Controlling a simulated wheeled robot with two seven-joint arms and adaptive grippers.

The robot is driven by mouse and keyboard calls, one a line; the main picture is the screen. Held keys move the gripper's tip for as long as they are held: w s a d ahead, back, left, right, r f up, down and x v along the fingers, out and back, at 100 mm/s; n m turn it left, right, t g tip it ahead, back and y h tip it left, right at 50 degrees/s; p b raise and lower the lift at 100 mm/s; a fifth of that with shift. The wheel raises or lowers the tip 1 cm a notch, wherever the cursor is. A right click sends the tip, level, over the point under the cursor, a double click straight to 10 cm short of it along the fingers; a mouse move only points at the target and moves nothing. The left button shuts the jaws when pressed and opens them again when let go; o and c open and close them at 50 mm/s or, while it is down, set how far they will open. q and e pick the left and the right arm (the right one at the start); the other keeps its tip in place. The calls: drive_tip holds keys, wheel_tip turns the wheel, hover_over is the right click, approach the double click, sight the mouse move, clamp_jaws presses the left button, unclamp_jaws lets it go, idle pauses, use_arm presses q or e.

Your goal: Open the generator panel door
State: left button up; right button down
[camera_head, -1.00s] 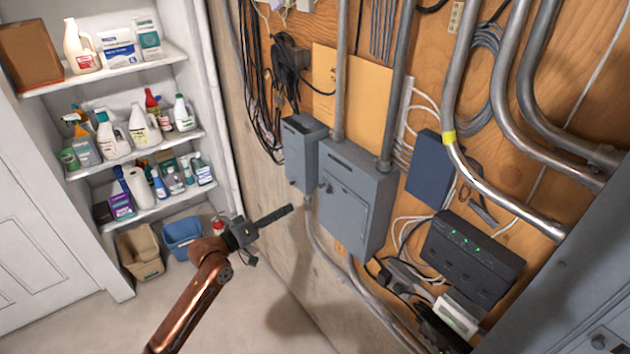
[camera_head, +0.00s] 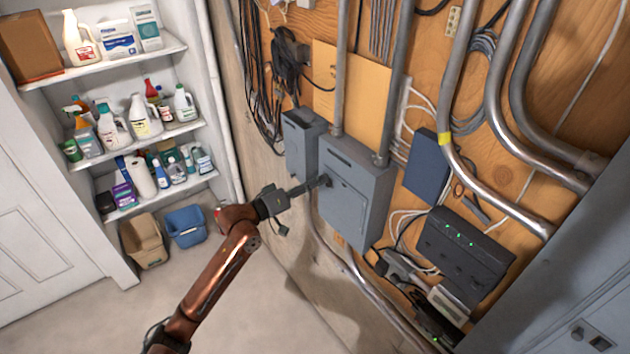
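A grey metal panel box (camera_head: 371,185) hangs on the wood-backed wall in the middle of the view. Its front door (camera_head: 346,212) looks shut. My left gripper (camera_head: 322,182) reaches in from the left, its fingertips at the door's upper left edge, where the small latch sits. The fingers cover the latch, and I cannot tell whether they touch it or grip it. The fingers show as one dark bar, so their opening cannot be read. My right gripper is not in view.
A smaller grey box (camera_head: 299,145) hangs just left of the panel. Conduits (camera_head: 399,85) run above it, and a black device with green lights (camera_head: 466,256) is at lower right. A large grey cabinet (camera_head: 570,290) fills the right corner. Shelves (camera_head: 155,135) stand at left; the floor in front is clear.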

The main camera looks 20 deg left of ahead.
use_arm(q)
drive_tip(key=shift+c, duration=0.7)
clamp_jaws()
